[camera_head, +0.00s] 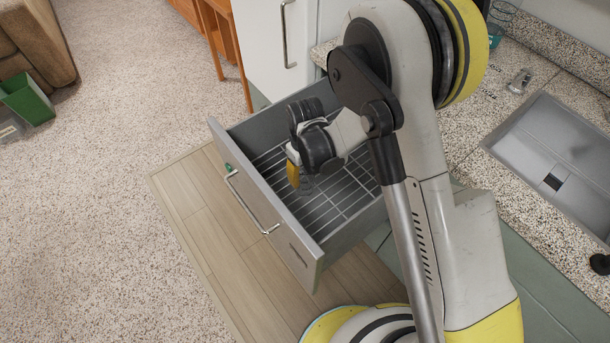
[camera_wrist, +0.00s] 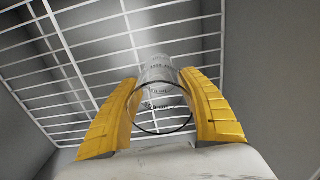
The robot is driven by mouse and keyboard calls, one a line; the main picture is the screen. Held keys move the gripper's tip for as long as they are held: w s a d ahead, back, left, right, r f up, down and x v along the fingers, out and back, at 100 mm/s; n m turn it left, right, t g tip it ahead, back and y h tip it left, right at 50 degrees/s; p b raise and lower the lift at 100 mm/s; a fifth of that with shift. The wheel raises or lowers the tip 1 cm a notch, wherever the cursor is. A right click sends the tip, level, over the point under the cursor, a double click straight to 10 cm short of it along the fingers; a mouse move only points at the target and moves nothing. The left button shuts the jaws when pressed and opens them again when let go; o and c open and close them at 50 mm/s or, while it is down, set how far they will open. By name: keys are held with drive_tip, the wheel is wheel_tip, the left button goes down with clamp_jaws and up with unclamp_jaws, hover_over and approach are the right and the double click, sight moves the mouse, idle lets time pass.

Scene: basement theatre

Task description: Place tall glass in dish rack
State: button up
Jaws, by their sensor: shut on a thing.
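The tall glass (camera_wrist: 162,92) is clear, with dark markings, and sits between the yellow fingers of my gripper (camera_wrist: 162,112) in the wrist view. My gripper is shut on it. In the head view my gripper (camera_head: 300,180) is inside the open drawer, and the glass (camera_head: 306,187) shows only faintly beside the yellow finger. The dish rack (camera_head: 335,206) is a white wire grid in the drawer; it fills the background of the wrist view (camera_wrist: 95,62). I cannot tell whether the glass touches the wires.
The grey drawer front (camera_head: 255,205) and its side walls surround the rack. A counter with a sink (camera_head: 560,150) lies on the right, and another glass (camera_head: 520,80) lies on that counter. A green bin (camera_head: 27,98) stands far left. The floor left of the drawer is clear.

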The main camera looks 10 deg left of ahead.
drive_tip(key=shift+f, duration=0.2)
drive_tip(key=o, duration=1.4)
drive_tip(key=shift+c, duration=0.2)
wheel_tip(320, 180, up, 12)
drive_tip(key=p, duration=0.4)
drive_tip(key=shift+r, duration=0.25)
